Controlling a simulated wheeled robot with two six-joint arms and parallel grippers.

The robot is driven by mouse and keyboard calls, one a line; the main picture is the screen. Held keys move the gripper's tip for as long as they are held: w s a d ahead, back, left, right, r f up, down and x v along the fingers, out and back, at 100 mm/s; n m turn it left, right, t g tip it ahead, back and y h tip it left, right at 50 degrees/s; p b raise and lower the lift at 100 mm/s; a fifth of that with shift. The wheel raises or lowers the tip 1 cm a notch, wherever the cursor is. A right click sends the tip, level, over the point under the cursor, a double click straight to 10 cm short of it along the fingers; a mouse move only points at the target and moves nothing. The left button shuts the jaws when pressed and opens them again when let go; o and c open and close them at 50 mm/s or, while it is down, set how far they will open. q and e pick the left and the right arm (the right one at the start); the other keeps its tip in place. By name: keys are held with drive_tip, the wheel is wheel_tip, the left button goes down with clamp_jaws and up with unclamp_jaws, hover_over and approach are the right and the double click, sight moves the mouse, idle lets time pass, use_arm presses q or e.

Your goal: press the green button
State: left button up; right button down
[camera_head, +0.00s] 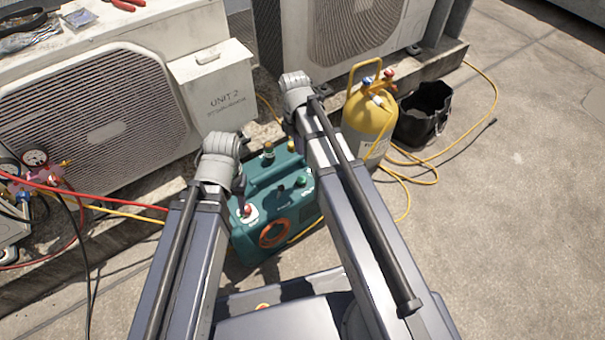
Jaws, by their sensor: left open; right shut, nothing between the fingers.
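A teal machine (262,197) stands on the roof floor between my two arms. A small round green button (302,181) is on its top, at the right, close beside my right arm. A red button (247,210) is on its front left. My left arm ends in a grey joint at the machine's back left. My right arm passes along the machine's right side and ends in a grey joint behind it. No fingers of either gripper can be made out; they are hidden beyond the arm ends.
A yellow cylinder (368,122) with a yellow hose stands to the right of the machine, with a black bucket (424,112) beside it. A condenser (105,115) stands at the left, near a gauge set (36,160) with hoses.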

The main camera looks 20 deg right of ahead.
sight(301, 179)
drive_tip(key=f+b, duration=1.4)
drive_tip(key=shift+s+d, duration=0.1)
drive_tip(key=shift+d, duration=0.15)
